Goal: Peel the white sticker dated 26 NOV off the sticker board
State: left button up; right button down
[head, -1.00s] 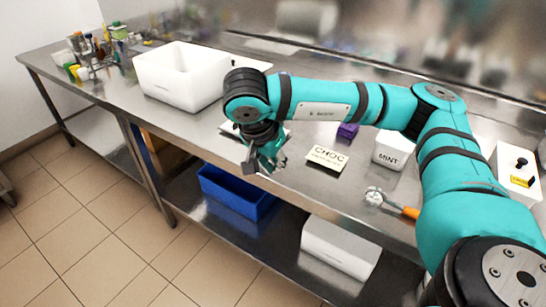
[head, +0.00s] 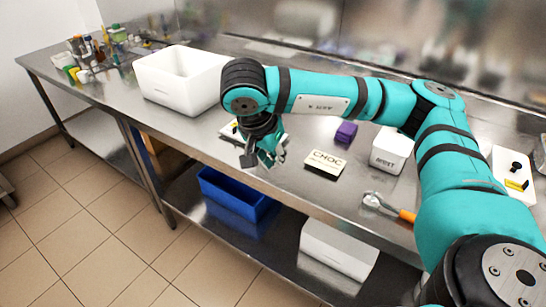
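My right gripper (head: 264,158) points down near the front edge of the steel table. Its fingers look apart, with nothing clearly between them. A flat white board (head: 230,130), which looks like the sticker board, lies just behind and left of it, mostly hidden by my wrist. A small yellow and dark mark shows on its left part. I cannot make out the white 26 NOV sticker or any date. I cannot tell whether the fingers touch the board. My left gripper is not in view.
A CHOC card (head: 325,164), a purple block (head: 346,132), a white MINT tub (head: 391,150) and an orange-handled tool (head: 388,206) are to the right. A large white bin (head: 180,88) stands at left. A blue crate (head: 232,200) is on the shelf below.

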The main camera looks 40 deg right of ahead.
jog(key=shift+r+p, duration=0.75)
jog(key=shift+r, duration=0.6)
